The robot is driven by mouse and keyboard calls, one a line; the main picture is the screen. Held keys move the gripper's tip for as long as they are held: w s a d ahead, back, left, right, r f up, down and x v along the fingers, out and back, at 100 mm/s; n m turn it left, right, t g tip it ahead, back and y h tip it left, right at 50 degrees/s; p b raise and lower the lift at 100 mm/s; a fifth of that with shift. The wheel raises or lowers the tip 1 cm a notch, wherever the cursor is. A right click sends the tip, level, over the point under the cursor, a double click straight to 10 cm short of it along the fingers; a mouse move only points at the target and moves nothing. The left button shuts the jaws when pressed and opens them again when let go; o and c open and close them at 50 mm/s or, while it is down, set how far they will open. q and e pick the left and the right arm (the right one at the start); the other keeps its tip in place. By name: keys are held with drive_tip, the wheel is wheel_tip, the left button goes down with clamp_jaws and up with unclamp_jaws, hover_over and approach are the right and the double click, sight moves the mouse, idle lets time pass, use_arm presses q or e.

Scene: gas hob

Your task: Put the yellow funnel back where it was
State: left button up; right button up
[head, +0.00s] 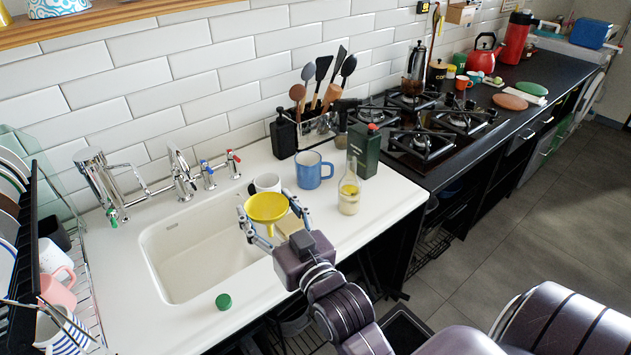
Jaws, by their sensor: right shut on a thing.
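The yellow funnel (267,207) is held above the right edge of the white sink, wide mouth up. My right gripper (268,216) is shut on the funnel, with one finger on either side of it. My left gripper is not in view.
A white mug (267,183), blue mug (314,170) and dark green tin (363,150) stand behind the funnel and bottle. A tan block (290,224) is beside my right gripper. A green cap (223,301) lies on the front counter. The sink (160,250) is empty.

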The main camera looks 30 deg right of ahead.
drive_tip(key=w+d+m+h+b, duration=0.25)
drive_tip(key=w+d+b, duration=0.3)
drive_tip(key=w, duration=0.75)
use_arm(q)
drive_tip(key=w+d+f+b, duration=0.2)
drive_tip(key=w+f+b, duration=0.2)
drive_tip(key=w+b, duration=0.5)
use_arm(e)
drive_tip(key=w+d+r+m+g+h+p, duration=0.1)
drive_tip(key=w+d+r+m+h, duration=0.2)
drive_tip(key=d+r, duration=0.45)
drive_tip(key=w+d+r+g+h+p, duration=0.1)
drive_tip(key=w+d+r+h, duration=0.1)
drive_tip(key=d+r+h, duration=0.45)
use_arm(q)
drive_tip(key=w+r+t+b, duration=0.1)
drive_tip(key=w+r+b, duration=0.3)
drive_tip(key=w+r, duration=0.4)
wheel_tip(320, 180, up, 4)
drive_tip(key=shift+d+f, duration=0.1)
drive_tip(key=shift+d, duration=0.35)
use_arm(e)
wheel_tip(320, 180, down, 19)
drive_tip(key=d+y, duration=0.2)
drive_tip(key=shift+w+d, duration=0.15)
drive_tip(key=shift+d, duration=0.2)
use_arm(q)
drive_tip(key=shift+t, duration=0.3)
use_arm(e)
drive_tip(key=shift+f, duration=0.1)
